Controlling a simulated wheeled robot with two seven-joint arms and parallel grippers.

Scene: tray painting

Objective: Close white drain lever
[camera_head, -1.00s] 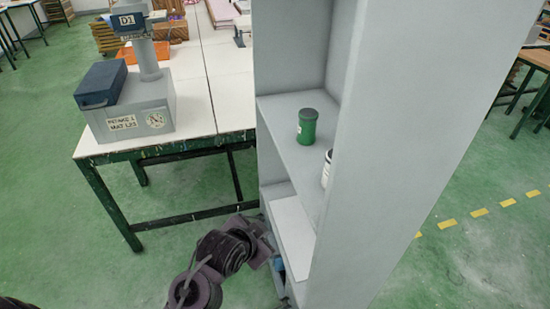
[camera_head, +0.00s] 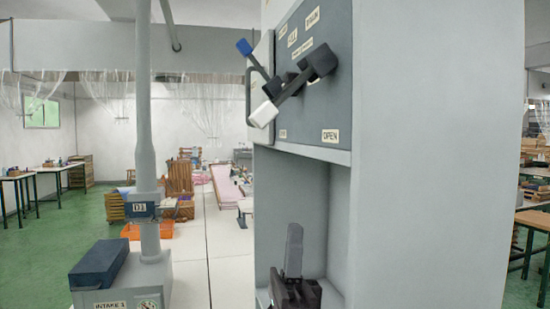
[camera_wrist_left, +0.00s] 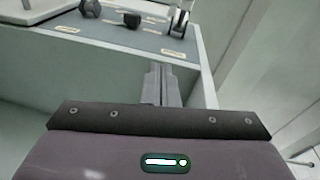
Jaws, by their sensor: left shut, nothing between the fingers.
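The white drain lever (camera_head: 263,113) is on the grey panel (camera_head: 329,110) in the head view. Its dark arm slants down and left from a black block to a white grip. An OPEN label (camera_head: 330,136) sits on the panel's lower right. My left gripper (camera_head: 294,236) points up, shut and empty, in front of the open recess below the panel, apart from the lever. In the left wrist view the closed fingers (camera_wrist_left: 161,80) point at the panel's lower edge; a pale upright piece (camera_wrist_left: 181,18) stands on the panel beyond. My right gripper is not in view.
A blue-tipped lever (camera_head: 243,47) sits left of the white one, beside a curved handle (camera_head: 249,92). The cabinet's side wall (camera_head: 430,170) stands at right.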

